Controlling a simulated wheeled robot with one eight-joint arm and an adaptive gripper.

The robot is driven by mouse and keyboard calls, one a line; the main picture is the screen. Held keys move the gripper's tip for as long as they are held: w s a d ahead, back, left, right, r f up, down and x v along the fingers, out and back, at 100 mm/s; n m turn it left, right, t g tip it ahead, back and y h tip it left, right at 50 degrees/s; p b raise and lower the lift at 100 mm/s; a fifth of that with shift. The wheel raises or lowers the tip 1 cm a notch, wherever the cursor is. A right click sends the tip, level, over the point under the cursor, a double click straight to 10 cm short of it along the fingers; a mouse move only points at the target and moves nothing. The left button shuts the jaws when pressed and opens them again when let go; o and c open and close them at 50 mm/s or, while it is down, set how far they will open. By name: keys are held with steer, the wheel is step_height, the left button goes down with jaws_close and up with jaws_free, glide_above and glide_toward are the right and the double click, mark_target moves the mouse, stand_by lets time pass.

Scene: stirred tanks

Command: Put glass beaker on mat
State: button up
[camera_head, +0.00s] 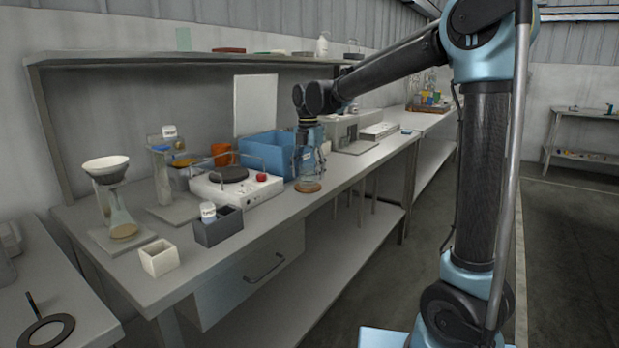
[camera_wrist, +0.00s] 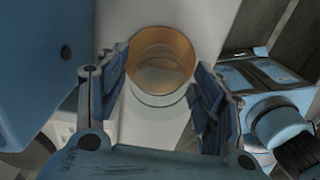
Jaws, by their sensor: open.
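A clear glass vessel with amber-brown content at its bottom, which looks like the glass beaker (camera_head: 308,186), stands near the front edge of the bench, right of the hot plate. In the wrist view the beaker (camera_wrist: 162,68) shows from above as a round rim with an amber patch. My gripper (camera_head: 306,160) points down over it. Its two fingers (camera_wrist: 155,95) are spread, one on each side of the beaker, with gaps visible. Flat grey mats lie on the bench, one under the funnel flask (camera_head: 122,240) and one under a tall cylinder (camera_head: 184,214); I cannot tell which is meant.
A blue bin (camera_head: 266,147) stands close behind my gripper. A white hot plate (camera_head: 237,189) with a red knob is to the left. A dark grey box (camera_head: 218,229) and a white box (camera_head: 159,258) stand near the front edge. An overhead shelf (camera_head: 190,58) runs above.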

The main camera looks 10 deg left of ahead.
step_height(320, 180, up, 11)
steer(key=shift+f, duration=0.15)
steer(key=s+d+f+m, duration=0.3)
steer(key=d+m, duration=0.2)
steer(key=d, duration=0.4)
steer(key=s+d+f+m+t, duration=0.1)
steer(key=s+d+f+m, duration=0.2)
steer(key=d+m, duration=0.45)
steer(key=s+d+f+m, duration=0.2)
steer(key=s+d+m, duration=0.1)
steer(key=d, duration=0.8)
steer(key=s+d+f+m, duration=0.6)
steer(key=s+f+m, duration=0.1)
steer(key=f+m, duration=0.1)
steer(key=s+d+f+m+t, duration=0.1)
steer(key=s+d+f+m, duration=0.6)
steer(key=f, duration=0.3)
steer(key=shift+s+d+f+m, duration=0.15)
steer(key=shift+s+f+m, duration=0.15)
steer(key=shift+m, duration=0.15)
steer(key=shift+w+f, duration=0.2)
steer(key=shift+w, duration=0.2)
